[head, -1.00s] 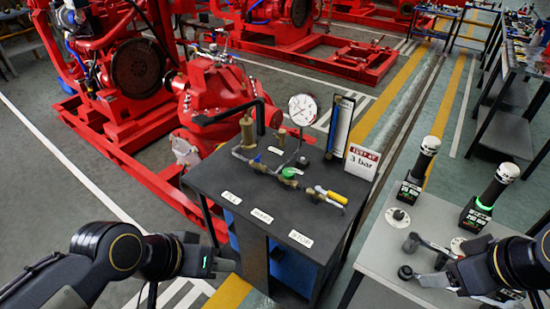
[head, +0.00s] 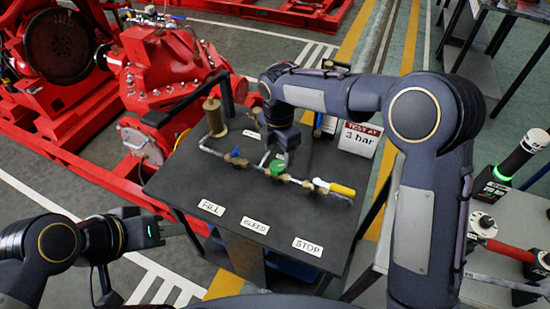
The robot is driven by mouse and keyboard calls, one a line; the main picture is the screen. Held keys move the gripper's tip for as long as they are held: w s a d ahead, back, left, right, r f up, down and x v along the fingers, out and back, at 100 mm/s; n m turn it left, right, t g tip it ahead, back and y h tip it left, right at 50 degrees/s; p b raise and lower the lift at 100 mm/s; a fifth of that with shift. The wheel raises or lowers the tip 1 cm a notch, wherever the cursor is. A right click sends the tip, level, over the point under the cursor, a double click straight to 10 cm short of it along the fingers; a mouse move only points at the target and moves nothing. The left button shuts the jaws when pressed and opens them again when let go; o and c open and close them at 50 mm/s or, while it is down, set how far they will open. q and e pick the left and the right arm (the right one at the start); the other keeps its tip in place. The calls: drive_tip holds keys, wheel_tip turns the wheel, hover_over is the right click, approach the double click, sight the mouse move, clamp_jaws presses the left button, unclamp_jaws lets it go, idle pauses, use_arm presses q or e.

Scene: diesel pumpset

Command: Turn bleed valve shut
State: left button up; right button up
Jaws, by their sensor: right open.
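The bench (head: 185,185) carries a brass pipe run with three valves. The valve with the green handle (head: 278,168) sits in the middle, in line with the BLEED label (head: 256,226). A blue-handled valve (head: 236,153) is to its left, and a yellow-handled valve (head: 340,189) to its right. My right gripper (head: 283,158) is open and points down just above and behind the green handle; I cannot tell whether it touches. My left gripper (head: 185,229) is at the lower left, off the bench and away from the valves; its jaw opening is unclear.
A brass cylinder (head: 214,117) stands at the bench's back left. A "TEST AT 3 bar" sign (head: 360,139) is at the back right. My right arm covers the gauge area. A red pump (head: 165,75) stands behind. A side bench with a black-and-white device (head: 522,155) is at right.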

sight(278, 165)
wheel_tip(278, 165, down, 5)
idle(0.3)
drive_tip(key=c, duration=1)
